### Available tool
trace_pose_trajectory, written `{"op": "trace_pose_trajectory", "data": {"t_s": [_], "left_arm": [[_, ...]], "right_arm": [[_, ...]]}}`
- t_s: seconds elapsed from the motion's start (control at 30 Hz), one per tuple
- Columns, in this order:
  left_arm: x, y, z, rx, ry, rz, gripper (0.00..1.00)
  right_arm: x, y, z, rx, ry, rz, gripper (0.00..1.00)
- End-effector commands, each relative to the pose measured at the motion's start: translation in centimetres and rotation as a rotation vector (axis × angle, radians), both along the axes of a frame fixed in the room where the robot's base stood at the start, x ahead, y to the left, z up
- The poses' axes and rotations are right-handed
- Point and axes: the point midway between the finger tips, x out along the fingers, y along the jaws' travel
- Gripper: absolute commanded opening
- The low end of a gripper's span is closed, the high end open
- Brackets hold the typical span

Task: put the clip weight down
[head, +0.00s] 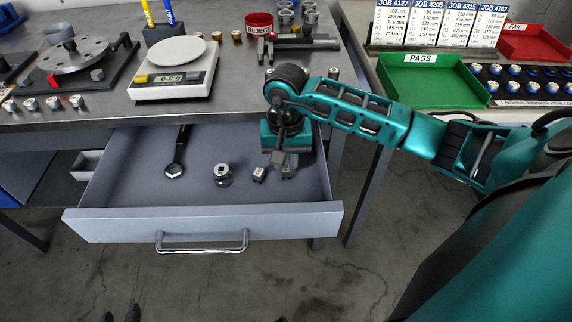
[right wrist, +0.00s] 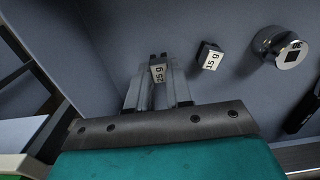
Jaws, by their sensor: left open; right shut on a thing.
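My right gripper (head: 284,166) reaches down into the open drawer (head: 205,225), near its right side. In the right wrist view, the gripper (right wrist: 160,88) is shut on a small clip weight (right wrist: 158,73) marked 25 g. The held weight is low over the drawer floor; I cannot tell whether it touches. A second clip weight (right wrist: 209,57), marked 15 g, lies just beside it on the drawer floor, also seen in the head view (head: 259,174). Two dark fingertips of my left gripper (head: 121,314) show apart at the bottom edge of the head view.
A round metal weight (head: 222,175) and a dark wrench-like tool (head: 176,165) lie in the drawer. A green PASS tray (head: 430,98) stands right. The drawer's front left floor is clear.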

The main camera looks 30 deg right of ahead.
Motion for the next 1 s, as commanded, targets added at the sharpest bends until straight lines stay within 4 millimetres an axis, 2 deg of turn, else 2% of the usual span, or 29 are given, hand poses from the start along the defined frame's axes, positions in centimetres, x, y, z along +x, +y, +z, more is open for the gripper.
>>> {"op": "trace_pose_trajectory", "data": {"t_s": [0.07, 0.43, 0.47, 0.7, 1.0], "left_arm": [[-0.03, -0.03, -0.20, -0.001, 0.001, 0.000, 0.43], [-0.26, -0.07, -0.87, -0.001, 0.007, -0.001, 0.43], [-0.28, -0.07, -0.75, -0.001, 0.009, 0.000, 0.43], [-0.34, -0.11, -0.78, -0.003, 0.010, 0.001, 0.43], [-0.32, -0.15, -0.41, -0.005, 0.010, 0.003, 0.43]], "right_arm": [[-0.03, 0.01, -0.87, 0.000, 0.000, -0.001, 0.00], [0.01, -0.03, -1.31, -0.001, -0.002, 0.000, 0.00], [0.02, -0.01, -1.13, -0.001, -0.002, 0.000, 0.23], [0.01, 0.00, -1.09, -0.001, -0.001, 0.000, 0.45], [0.00, 0.00, -0.76, -0.001, -0.001, 0.000, 0.45]]}}
